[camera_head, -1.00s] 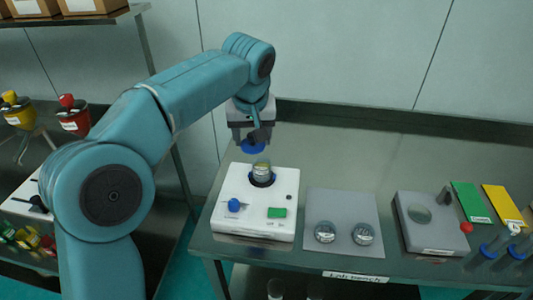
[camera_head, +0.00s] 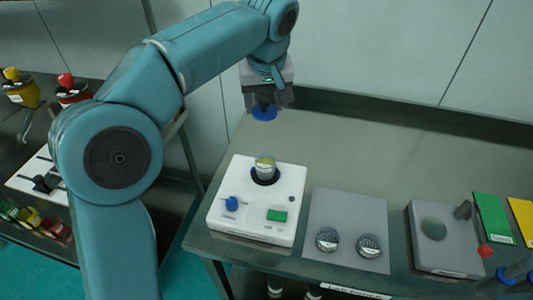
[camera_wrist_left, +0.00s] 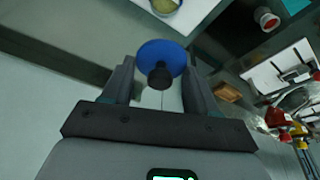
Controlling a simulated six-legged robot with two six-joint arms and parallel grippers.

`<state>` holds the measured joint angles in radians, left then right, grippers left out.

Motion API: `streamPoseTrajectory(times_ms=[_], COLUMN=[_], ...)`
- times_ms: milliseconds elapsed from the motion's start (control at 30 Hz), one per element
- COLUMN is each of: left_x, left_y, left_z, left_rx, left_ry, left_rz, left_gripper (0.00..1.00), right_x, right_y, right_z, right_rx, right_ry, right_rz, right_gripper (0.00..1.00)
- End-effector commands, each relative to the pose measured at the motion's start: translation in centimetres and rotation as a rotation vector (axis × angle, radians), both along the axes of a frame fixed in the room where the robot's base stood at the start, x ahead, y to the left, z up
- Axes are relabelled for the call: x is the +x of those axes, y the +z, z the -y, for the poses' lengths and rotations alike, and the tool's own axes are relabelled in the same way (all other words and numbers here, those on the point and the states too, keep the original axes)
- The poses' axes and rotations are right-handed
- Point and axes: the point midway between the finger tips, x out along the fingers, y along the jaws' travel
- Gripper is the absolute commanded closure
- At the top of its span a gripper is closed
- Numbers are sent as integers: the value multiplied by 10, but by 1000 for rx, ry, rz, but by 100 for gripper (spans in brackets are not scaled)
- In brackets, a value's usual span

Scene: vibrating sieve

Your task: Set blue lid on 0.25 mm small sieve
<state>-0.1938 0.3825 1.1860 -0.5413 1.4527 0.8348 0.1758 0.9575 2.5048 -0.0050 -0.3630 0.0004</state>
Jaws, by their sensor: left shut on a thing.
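My left gripper (camera_head: 264,103) is shut on the blue lid (camera_head: 264,114), holding it by its dark knob above the bench. The left wrist view shows the blue disc (camera_wrist_left: 152,55) and knob between the fingers (camera_wrist_left: 160,82). The small sieve (camera_head: 265,161) stands upright in the round dark seat of the white shaker (camera_head: 285,205). The lid is above the sieve and apart from it. The sieve's size marking is too small to read. My right gripper is not in view.
A grey mat (camera_head: 345,255) with two round metal pieces lies right of the shaker. Farther right are a grey device (camera_head: 440,255) with a red knob, a green card (camera_head: 494,218) and a yellow card (camera_head: 521,220). The bench behind the shaker is clear.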

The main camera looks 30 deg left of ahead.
Motion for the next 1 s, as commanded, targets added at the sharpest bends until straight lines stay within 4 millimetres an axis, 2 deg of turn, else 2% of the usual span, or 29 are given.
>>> streamPoseTrajectory(times_ms=[33, 100, 200, 333, 533, 733, 1000], left_x=[-2, -3, -3, -2, 0, 2, 2], left_y=[-19, -39, -67, -93, -113, -145, -150], left_z=[0, 0, 0, 1, 1, 1, 1], left_rx=[0, 1, 0, 0, 1, 0, 0], left_ry=[-1, 0, 0, -1, 1, 1, -1], left_rz=[-5, -4, -4, -2, -2, -3, 0], left_gripper=[71, 71, 71, 71, 71, 71, 71], right_x=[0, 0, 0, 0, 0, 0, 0], right_y=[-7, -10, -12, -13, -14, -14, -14], right_z=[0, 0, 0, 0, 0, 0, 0], right_rx=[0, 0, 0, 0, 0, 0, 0], right_ry=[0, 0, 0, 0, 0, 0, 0], right_rz=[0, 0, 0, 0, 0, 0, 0], right_gripper=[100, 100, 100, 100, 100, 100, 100])
